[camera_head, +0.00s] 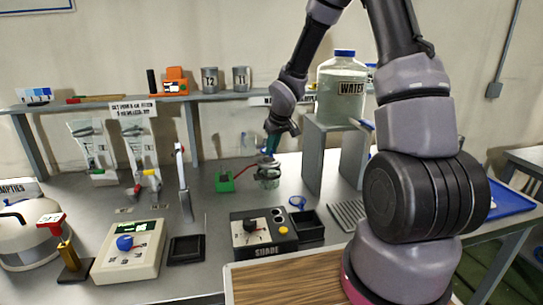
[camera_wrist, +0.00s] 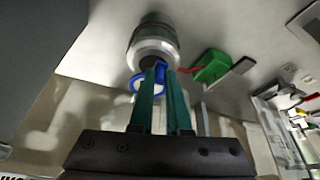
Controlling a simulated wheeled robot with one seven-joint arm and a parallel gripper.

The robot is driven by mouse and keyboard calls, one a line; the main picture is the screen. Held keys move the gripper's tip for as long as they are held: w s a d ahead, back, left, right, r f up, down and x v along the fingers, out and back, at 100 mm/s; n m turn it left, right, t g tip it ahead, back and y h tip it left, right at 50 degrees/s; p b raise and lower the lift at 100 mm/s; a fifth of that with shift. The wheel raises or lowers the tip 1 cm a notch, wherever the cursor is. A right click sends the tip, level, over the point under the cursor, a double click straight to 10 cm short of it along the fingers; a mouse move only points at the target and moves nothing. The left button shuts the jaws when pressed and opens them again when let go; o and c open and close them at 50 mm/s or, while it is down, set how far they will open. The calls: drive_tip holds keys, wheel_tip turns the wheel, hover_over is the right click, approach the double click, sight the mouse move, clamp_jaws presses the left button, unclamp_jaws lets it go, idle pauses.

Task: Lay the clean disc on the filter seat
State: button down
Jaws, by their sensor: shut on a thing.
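My gripper (camera_head: 268,154) reaches down over the bench, just above a small round metal-and-glass vessel (camera_head: 267,173), probably the filter seat. In the wrist view, my gripper's two teal fingers (camera_wrist: 166,72) are close together on a blue-rimmed, pale disc (camera_wrist: 137,84). The fingers hide part of the disc. The silvery cylinder (camera_wrist: 152,45) of the vessel lies right beyond the fingertips. I cannot tell whether disc and vessel touch. In the head view the held disc is not distinct.
A green block (camera_head: 225,182) with a red lead stands left of the vessel. A blue ring (camera_head: 297,202) lies right-front of it, by a black control box (camera_head: 262,232). A grey stand (camera_head: 325,160) with a water jar (camera_head: 341,88) rises close on the right.

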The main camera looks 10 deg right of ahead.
drive_tip(key=shift+f, duration=1.35)
drive_tip(key=c, duration=0.9)
unclamp_jaws()
drive_tip(key=shift+f, duration=0.1)
drive_tip(key=s+d+r+m+h, duration=0.1)
drive_tip(key=s+d+r, duration=0.1)
drive_tip(key=s+r, duration=0.45)
drive_tip(key=s+d+r+m+t, duration=0.15)
drive_tip(key=s+r, duration=0.25)
drive_tip(key=r, duration=0.6)
drive_tip(key=s+d+r+m+h, duration=0.1)
drive_tip(key=s+d+r+m, duration=0.1)
drive_tip(key=s+r, duration=0.55)
drive_tip(key=s+r+m+y, duration=0.1)
drive_tip(key=s+r, duration=0.1)
drive_tip(key=s, duration=0.1)
drive_tip(key=s+r+m+t+y, duration=0.1)
drive_tip(key=s+r, duration=0.2)
drive_tip(key=s, duration=0.1)
drive_tip(key=s+r+m, duration=0.1)
drive_tip(key=s+r, duration=0.1)
drive_tip(key=s, duration=0.2)
drive_tip(key=shift+s+d+r+y, duration=0.1)
drive_tip(key=shift+r+y, duration=0.3)
drive_tip(key=shift+t, duration=0.25)
